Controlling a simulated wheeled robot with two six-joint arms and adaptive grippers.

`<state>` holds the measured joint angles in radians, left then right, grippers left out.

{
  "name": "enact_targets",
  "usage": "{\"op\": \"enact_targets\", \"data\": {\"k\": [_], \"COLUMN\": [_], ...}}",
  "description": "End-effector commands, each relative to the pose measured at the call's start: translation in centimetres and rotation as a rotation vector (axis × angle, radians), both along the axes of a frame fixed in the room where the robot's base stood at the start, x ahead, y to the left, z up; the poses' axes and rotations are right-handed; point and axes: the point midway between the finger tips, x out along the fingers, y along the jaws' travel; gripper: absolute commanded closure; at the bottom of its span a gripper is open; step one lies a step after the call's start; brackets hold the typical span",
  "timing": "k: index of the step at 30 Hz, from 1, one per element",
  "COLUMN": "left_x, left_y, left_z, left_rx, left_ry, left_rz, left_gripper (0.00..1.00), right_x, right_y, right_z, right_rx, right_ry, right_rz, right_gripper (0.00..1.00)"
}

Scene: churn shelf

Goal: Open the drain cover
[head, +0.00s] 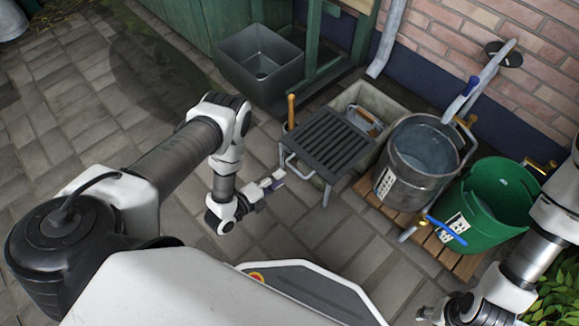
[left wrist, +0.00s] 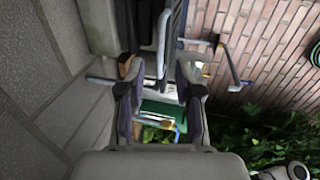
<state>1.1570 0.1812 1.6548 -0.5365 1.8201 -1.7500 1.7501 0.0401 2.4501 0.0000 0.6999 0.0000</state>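The drain cover is a dark slatted grate (head: 327,142) lying roughly flat at the front of a pale concrete basin (head: 362,97). A bent metal handle (head: 295,168) sticks out from its near left edge. In the left wrist view a pale bent metal bar (left wrist: 162,45), apparently this handle, lies beyond the fingers. My left gripper (head: 272,182) is just left of the handle and apart from it. Its two fingers (left wrist: 157,82) are spread with nothing gripped. My right gripper (head: 432,312) is low at the right; its fingers are too small to judge.
A grey metal tub (head: 418,153) and a green bucket (head: 488,203) stand on a wooden pallet (head: 430,240) right of the grate. A grey square bin (head: 259,66) stands behind it. A brick wall (head: 530,75) with pipework closes the back right. Paving at the left is free.

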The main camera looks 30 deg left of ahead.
Motion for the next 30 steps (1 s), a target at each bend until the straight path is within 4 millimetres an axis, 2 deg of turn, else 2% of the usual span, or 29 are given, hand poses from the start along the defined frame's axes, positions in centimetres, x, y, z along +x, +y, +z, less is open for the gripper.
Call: {"op": "enact_targets", "data": {"k": [3,7,23,26,29,30], "left_x": [-2.4,-3.9,-4.2,-3.2,-0.3,1.2], "left_y": [1.0,1.5,1.5,1.5,0.8,0.3], "left_z": [0.5,0.9,1.0,1.7,3.9,5.4], "left_rx": [0.000,0.001,0.001,0.001,-0.005,-0.010], "left_ry": [0.002,0.001,-0.001,-0.021,-0.080,-0.109], "left_rz": [0.003,0.001,0.000,-0.002,-0.012,-0.020], "left_gripper": [0.66,0.66,0.66,0.66,0.66,0.66], "right_x": [0.0,0.0,0.0,0.0,0.0,0.0], "right_y": [0.0,0.0,0.0,0.0,0.0,0.0], "right_z": [0.0,0.0,0.0,0.0,0.0,0.0], "right_rx": [0.000,0.000,0.000,0.000,0.000,0.000], "right_ry": [0.000,0.000,0.000,0.000,0.000,0.000], "right_rz": [0.000,0.000,0.000,0.000,0.000,0.000], "right_gripper": [0.60,0.60,0.60,0.60,0.60,0.60]}}
